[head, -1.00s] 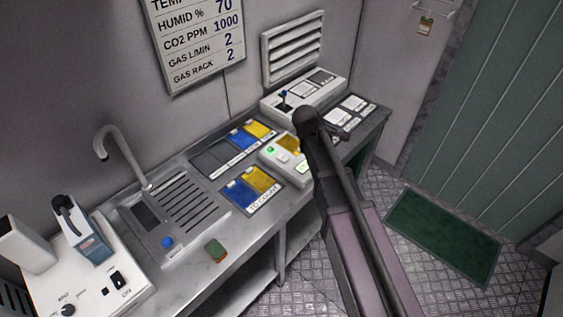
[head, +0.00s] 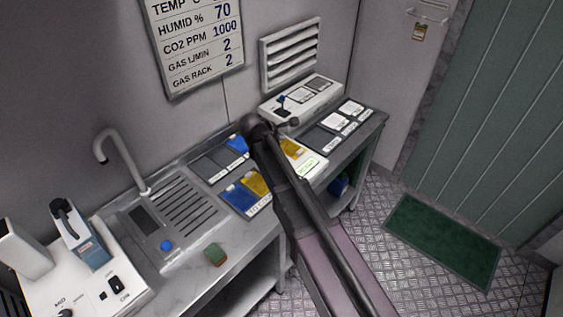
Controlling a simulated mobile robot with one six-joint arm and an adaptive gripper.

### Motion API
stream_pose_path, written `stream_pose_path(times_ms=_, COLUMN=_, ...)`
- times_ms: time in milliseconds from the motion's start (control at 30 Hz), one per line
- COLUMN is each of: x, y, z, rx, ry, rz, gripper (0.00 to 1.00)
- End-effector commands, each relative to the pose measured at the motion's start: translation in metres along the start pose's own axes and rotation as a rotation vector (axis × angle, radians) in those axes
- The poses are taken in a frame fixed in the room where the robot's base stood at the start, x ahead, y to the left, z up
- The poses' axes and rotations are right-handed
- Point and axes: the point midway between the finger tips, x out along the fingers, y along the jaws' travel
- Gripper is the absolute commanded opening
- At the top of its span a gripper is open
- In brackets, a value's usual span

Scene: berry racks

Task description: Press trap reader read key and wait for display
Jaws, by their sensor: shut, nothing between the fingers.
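The trap reader (head: 309,161) is a pale box with a yellow part on the bench, partly hidden behind my dark arm. Its right end shows a bright, pale display with green marks, too small to read. The green read key at its left end is hidden behind the arm. My gripper cannot be made out; the arm reaches over the bench at the reader and covers that spot. Whether anything touches the key cannot be seen.
Blue and yellow cards (head: 243,193) lie left of the reader. A white device (head: 305,100) with a small lever stands behind it, and a dark tray with white cards (head: 345,122) lies to the right. A sink tap (head: 115,150) rises at the left.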

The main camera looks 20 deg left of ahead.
Motion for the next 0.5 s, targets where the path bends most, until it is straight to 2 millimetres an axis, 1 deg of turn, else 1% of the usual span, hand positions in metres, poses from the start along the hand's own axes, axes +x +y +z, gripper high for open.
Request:
stream_pose_path(times_ms=267, x=0.003, y=-0.002, z=-0.002, rx=0.001, ry=0.0, rz=-0.001, gripper=0.0)
stream_pose_path(times_ms=500, x=0.012, y=-0.009, z=-0.009, rx=0.001, ry=0.001, rz=-0.001, gripper=0.0)
